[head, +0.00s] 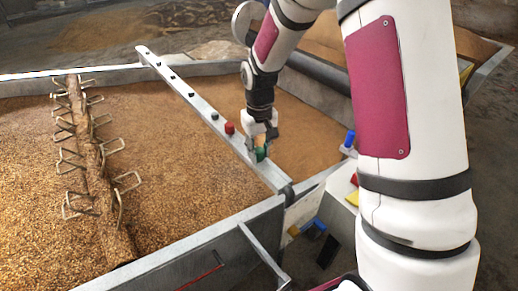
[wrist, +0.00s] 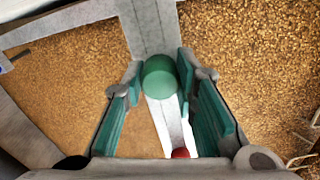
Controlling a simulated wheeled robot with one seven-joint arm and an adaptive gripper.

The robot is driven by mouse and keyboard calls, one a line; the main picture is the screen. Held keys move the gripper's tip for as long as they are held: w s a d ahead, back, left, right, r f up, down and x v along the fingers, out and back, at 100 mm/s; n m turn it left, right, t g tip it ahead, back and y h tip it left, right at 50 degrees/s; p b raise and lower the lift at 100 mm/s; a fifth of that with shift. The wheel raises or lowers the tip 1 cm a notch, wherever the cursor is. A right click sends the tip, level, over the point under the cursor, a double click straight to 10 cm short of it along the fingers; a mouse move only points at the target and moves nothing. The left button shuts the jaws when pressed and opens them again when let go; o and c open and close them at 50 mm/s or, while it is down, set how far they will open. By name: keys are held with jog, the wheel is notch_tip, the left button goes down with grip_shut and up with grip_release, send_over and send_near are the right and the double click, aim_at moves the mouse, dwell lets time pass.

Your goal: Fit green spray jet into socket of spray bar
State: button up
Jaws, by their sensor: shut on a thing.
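The spray bar (head: 188,93) is a pale metal beam running across the grain bin, with a row of small dark sockets. My gripper (head: 261,148) points down over its near end. It is shut on the green spray jet (head: 261,154), which also shows between the fingertips in the wrist view (wrist: 159,77). The jet is at the bar's top; I cannot tell whether it sits in a socket, as the fingers hide its lower end. A red jet (head: 229,128) stands on the bar just left of my gripper, and it also shows in the wrist view (wrist: 181,153).
Grain (head: 180,180) fills the bin on both sides. A bin wall (head: 200,245) and a side tray with coloured pieces (head: 345,170) are near.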

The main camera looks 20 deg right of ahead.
jog(key=o, duration=1.2)
jog(key=shift+r, duration=0.1)
jog(key=shift+r, duration=5.9)
